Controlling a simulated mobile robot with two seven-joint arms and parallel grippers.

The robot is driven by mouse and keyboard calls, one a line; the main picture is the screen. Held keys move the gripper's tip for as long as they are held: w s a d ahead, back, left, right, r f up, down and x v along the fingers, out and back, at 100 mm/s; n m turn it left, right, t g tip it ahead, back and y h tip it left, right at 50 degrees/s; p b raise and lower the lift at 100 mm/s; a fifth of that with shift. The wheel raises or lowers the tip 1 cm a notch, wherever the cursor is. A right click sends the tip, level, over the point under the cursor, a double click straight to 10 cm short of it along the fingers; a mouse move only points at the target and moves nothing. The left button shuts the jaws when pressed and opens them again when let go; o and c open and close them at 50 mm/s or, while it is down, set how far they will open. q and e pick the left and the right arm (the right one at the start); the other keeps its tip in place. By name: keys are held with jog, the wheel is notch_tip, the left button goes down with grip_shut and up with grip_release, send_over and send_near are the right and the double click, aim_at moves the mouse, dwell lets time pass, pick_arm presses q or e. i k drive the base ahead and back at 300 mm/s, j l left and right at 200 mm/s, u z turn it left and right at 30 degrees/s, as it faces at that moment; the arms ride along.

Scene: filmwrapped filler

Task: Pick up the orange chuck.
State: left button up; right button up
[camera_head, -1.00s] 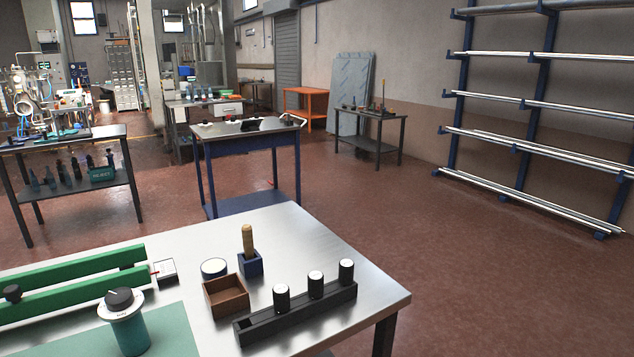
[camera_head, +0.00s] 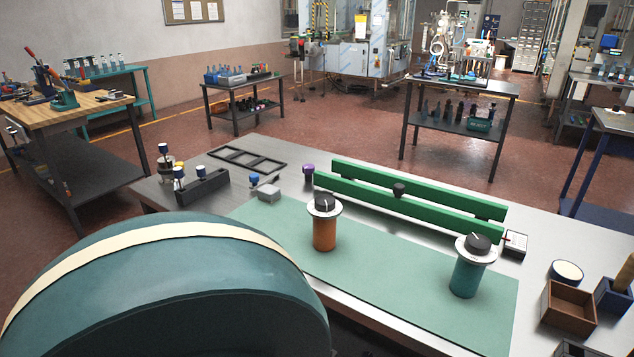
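The orange chuck (camera_head: 325,228) stands upright on the green mat (camera_head: 398,289) on the metal workbench. It has an orange body, a pale flange and a black knob on top. A similar teal chuck (camera_head: 470,270) stands to its right on the same mat. A large rounded teal part with a cream stripe fills the lower left and hides part of the bench and mat; it may be part of my own arm. Neither of my grippers can be made out in view.
Green rails (camera_head: 410,202) with a black knob run behind the chucks. A brown box (camera_head: 569,309) is at right. Mat between the chucks is clear.

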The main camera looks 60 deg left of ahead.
aim_at(324, 223)
jog(key=u, duration=1.9)
